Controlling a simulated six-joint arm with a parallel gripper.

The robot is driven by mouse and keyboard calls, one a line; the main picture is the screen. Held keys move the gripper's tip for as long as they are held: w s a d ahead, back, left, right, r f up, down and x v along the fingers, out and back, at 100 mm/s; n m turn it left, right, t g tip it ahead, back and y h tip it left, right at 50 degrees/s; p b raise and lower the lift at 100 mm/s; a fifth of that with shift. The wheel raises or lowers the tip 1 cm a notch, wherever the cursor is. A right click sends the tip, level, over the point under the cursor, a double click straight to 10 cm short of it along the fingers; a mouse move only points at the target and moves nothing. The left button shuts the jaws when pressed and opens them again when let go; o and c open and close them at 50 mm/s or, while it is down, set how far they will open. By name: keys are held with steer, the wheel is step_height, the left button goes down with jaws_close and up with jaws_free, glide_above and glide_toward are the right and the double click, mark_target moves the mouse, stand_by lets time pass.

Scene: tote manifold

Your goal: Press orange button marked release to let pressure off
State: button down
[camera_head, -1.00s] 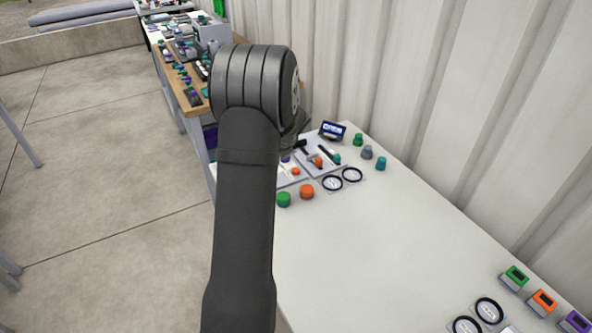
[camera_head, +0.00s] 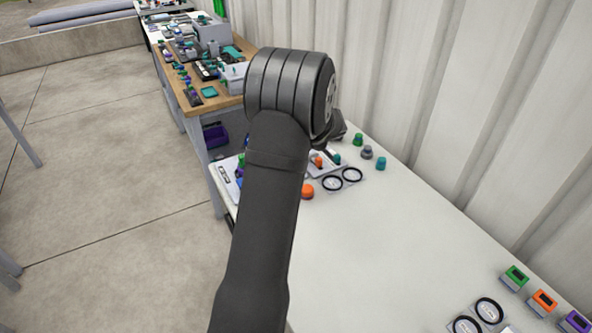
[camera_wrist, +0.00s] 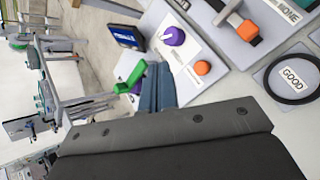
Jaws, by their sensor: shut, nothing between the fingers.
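In the wrist view a small orange button (camera_wrist: 202,68) sits on a pale plate beside a purple knob (camera_wrist: 174,36). The plate's lettering is too small to read, so I cannot confirm a release mark. My gripper (camera_wrist: 156,72) shows as narrow blue-grey fingers, shut and empty, left of the orange button and apart from it in the picture.
An orange-handled slider (camera_wrist: 248,30) and a round gauge marked GOOD (camera_wrist: 292,79) are right of the button. A green handle (camera_wrist: 130,82) is close left of the fingers. The white table (camera_head: 400,240) is clear at its middle; a corrugated wall (camera_head: 420,90) stands behind.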

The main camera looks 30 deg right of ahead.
steer(key=shift+f, duration=4.25)
steer(key=shift+f, duration=0.4)
steer(key=shift+f, duration=0.5)
steer(key=shift+r, duration=0.95)
steer(key=shift+r, duration=2.5)
steer(key=shift+f, duration=0.15)
